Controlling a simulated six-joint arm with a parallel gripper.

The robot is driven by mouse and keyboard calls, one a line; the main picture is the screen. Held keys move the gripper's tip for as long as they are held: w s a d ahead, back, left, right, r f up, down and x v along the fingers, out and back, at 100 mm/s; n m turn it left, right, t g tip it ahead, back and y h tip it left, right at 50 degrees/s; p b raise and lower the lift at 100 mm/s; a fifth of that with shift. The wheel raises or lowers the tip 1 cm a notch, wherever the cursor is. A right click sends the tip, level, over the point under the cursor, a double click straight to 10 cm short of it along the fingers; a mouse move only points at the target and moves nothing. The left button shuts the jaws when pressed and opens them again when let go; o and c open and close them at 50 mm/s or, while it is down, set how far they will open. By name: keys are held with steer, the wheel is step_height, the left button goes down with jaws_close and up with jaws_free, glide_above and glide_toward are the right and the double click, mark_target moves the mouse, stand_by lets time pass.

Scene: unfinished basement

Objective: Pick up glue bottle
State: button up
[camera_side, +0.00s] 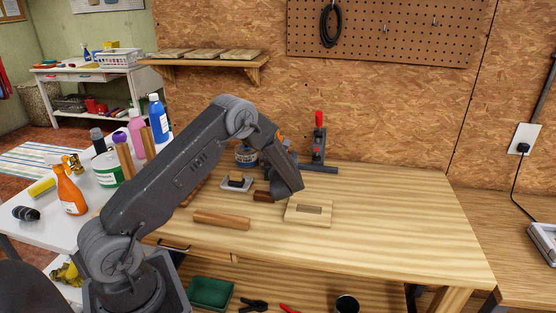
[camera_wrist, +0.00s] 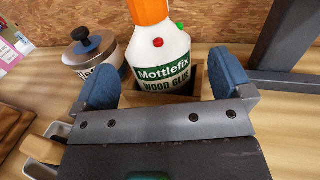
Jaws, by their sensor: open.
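The glue bottle (camera_wrist: 162,52) is white with an orange cap and a "Mottlefix Wood Glue" label in the wrist view. It stands upright just beyond my gripper (camera_wrist: 165,76), roughly centred between the two blue fingers. The fingers are open, with gaps on both sides of the bottle. In the side view my arm hides most of the bottle; a small orange patch shows behind the wrist.
A metal pot with a dark knob (camera_wrist: 93,52) stands left of the bottle. A clamp with a red handle (camera_side: 319,140) stands behind to the right. A light board with a slot (camera_side: 294,216) and a wooden block (camera_side: 221,219) lie in front. The workbench's right side (camera_side: 400,215) is clear.

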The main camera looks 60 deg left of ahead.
steer(key=x, duration=0.3)
steer(key=shift+a, duration=0.1)
steer(key=shift+w, duration=0.1)
steer(key=c, duration=1)
step_height(320, 180, up, 16)
steer(key=shift+r, duration=0.1)
stand_by(0.5)
